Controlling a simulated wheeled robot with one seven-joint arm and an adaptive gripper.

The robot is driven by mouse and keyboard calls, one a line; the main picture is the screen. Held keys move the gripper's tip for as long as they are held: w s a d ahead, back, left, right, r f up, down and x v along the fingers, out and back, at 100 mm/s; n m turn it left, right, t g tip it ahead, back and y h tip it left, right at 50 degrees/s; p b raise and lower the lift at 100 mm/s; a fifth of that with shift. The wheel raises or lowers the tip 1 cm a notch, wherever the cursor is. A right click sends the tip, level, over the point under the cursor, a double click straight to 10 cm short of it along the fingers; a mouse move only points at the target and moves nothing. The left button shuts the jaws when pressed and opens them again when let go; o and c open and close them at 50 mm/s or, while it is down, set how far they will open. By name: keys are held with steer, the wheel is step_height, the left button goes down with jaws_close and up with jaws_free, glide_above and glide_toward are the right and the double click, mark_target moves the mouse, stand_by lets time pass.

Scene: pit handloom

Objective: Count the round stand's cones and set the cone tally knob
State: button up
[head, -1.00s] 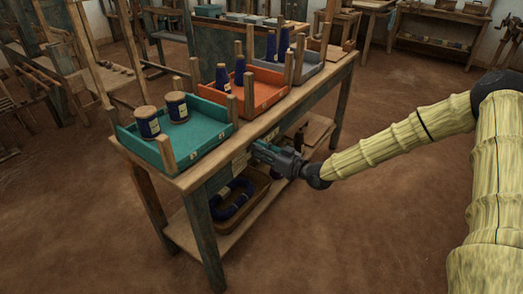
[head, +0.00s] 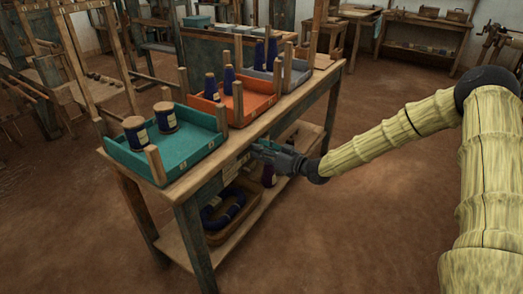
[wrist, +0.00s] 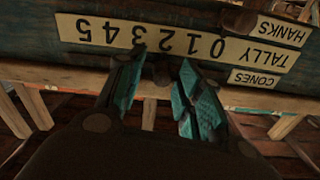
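In the wrist view the tally board appears upside down, with a pale number strip (wrist: 110,32) marked 0 to 5 and a CONES label (wrist: 255,79). A small dark knob (wrist: 162,73) is between my gripper's fingertips (wrist: 161,70), nearest the 2. My gripper is open around it, with a gap seeming to show on each side; contact is unclear. In the head view my gripper (head: 258,150) is at the front edge of the workbench (head: 185,185) and hides the knob. I cannot make out a round stand.
A brown knob (wrist: 238,20) is by the HANKS label (wrist: 281,32). On the bench are a teal tray (head: 190,152) with two spools, an orange tray (head: 252,103) and a grey tray (head: 297,72) with cones. A basket (head: 245,219) holds a dark blue hank. Floor at right is clear.

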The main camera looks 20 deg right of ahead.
steer(key=v, duration=1.2)
stand_by(0.5)
steer(key=shift+f, duration=0.15)
steer(key=s+a+f+m+g+h, duration=0.2)
steer(key=s+a+f+g, duration=0.15)
steer(key=a+f, duration=0.45)
steer(key=s+a+f+m+g+h, duration=0.2)
steer(key=s+a+f+g, duration=0.1)
steer(key=s+f, duration=0.75)
steer(key=s+a+f+m+g+h, duration=0.1)
steer(key=s+a+f+g+h, duration=0.2)
steer(key=s+f, duration=0.7)
steer(key=s+d+f+m+g+h, duration=0.1)
steer(key=s+f+g+h, duration=0.1)
steer(key=s, duration=0.7)
steer(key=s+d+f+g+h, duration=0.1)
steer(key=s+g+h, duration=0.15)
steer(key=s, duration=0.75)
step_height(320, 180, up, 15)
steer(key=p, duration=1.5)
steer(key=shift+d, duration=0.2)
